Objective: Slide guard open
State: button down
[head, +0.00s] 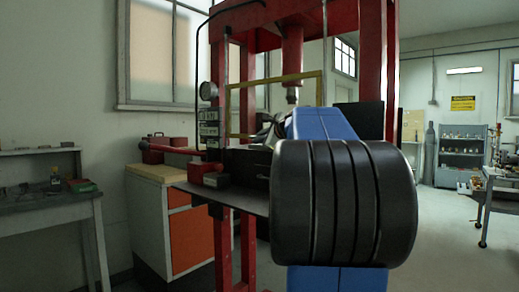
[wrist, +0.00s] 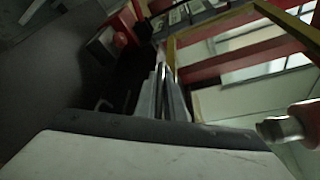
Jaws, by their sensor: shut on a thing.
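The guard (head: 275,82) is a yellow rectangular frame with a clear middle, standing upright across the front of the red press. In the wrist view the guard (wrist: 213,24) runs from the upper right down towards my fingertips. My gripper (wrist: 162,75) is shut on the guard at the near end of its frame. The exact contact is dark and small. In the head view my gripper (head: 264,131) is mostly hidden behind my blue and black arm, which also covers the guard's lower right part.
The red press frame (head: 373,70) stands around the guard, with a ram (head: 292,60) hanging behind it.

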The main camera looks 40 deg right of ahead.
aim_at(260, 85)
notch_tip(260, 85, up, 20)
dwell(0.3)
jog(key=c, duration=2.1)
grip_release()
jog(key=v, duration=1.7)
jog(key=shift+s+r, duration=0.1)
jog(key=shift+s, duration=0.1)
